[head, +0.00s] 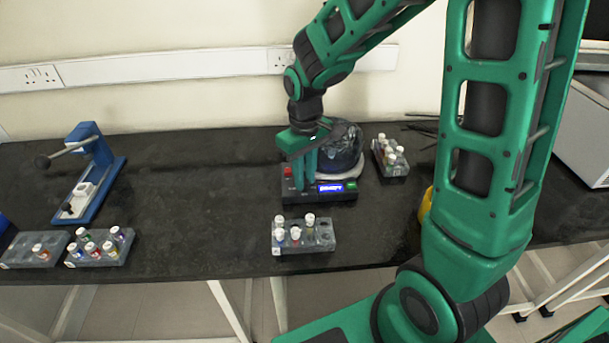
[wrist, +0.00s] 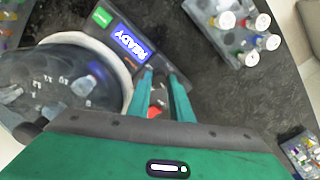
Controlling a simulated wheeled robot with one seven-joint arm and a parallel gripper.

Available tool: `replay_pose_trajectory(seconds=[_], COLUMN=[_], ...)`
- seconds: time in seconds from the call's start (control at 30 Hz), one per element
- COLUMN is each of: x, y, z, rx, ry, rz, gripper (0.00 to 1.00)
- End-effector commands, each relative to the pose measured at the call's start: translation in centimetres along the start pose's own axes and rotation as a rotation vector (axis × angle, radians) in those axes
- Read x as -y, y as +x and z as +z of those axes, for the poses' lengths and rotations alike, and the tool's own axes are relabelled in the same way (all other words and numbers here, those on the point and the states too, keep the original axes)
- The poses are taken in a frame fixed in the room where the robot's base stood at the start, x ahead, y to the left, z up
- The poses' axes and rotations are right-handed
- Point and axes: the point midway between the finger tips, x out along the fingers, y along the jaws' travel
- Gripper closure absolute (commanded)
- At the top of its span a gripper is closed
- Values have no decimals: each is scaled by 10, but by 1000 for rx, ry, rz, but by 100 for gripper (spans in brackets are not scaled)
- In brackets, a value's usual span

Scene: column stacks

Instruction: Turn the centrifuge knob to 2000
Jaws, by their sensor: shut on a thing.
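The centrifuge (head: 345,152) stands near the back of the bench, with a dark round body and a front panel. Its blue display (head: 337,188) is lit, and in the wrist view the display (wrist: 130,42) reads READY. A red button (head: 288,171) and a green button (head: 352,185) sit on the panel. My gripper (head: 304,188) points down at the panel, left of the display. In the wrist view my gripper (wrist: 163,78) is shut on the small knob, which is mostly hidden between the fingertips. The knob's setting cannot be read.
A vial rack (head: 318,236) stands in front of the centrifuge, and another rack (head: 391,160) stands to its right. Two more racks with vials (head: 100,247) are at the left front. A blue press (head: 88,172) stands at the left. The bench between is clear.

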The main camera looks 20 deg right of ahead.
Motion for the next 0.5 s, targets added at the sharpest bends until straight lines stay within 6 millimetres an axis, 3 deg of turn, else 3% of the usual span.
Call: replay_pose_trajectory(seconds=[0.5], x=[0], y=[2], z=[4], rx=[11], ry=[-162], rz=[-3], gripper=[100])
